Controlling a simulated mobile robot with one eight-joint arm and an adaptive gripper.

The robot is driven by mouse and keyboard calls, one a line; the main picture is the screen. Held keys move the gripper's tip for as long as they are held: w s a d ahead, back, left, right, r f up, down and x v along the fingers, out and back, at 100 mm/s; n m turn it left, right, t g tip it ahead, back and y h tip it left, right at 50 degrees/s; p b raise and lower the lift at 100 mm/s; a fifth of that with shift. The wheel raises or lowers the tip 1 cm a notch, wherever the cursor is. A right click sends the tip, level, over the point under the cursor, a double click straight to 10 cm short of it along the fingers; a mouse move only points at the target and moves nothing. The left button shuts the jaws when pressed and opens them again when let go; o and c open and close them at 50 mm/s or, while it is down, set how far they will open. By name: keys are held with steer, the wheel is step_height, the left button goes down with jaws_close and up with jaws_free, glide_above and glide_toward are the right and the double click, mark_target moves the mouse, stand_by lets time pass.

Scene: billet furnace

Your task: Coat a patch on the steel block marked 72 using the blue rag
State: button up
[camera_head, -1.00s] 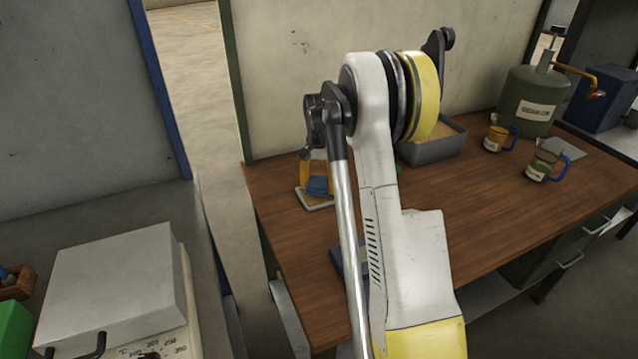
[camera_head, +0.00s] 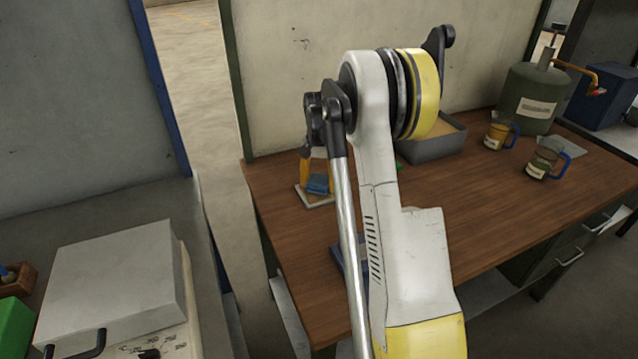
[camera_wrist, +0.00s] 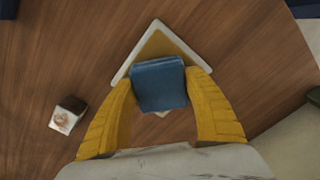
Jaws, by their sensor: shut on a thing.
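My gripper (camera_wrist: 160,108) is shut on the blue rag (camera_wrist: 159,84), a folded pad between its two yellow fingers. In the wrist view the rag is over a flat, pale-rimmed square tray (camera_wrist: 124,72) with a tan-yellow surface. I cannot tell whether the rag touches it. In the head view the rag (camera_head: 319,184) and tray (camera_head: 318,203) are at the table's back left, partly behind my arm. A small pale block (camera_wrist: 67,115) with a brownish top face lies left of the gripper in the wrist view; no number is readable on it.
The wooden table (camera_head: 460,210) has clear room to the right of my arm. A grey bin (camera_head: 436,148), two mugs (camera_head: 497,134) (camera_head: 547,163) and a green canister (camera_head: 533,100) stand toward the back. A dark blue item (camera_head: 337,257) is partly behind my arm.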

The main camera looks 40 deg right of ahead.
mark_target(319, 180)
steer(key=shift+f, duration=0.4)
stand_by(1.0)
steer(key=shift+r+p, duration=2.05)
steer(key=shift+r, duration=1.55)
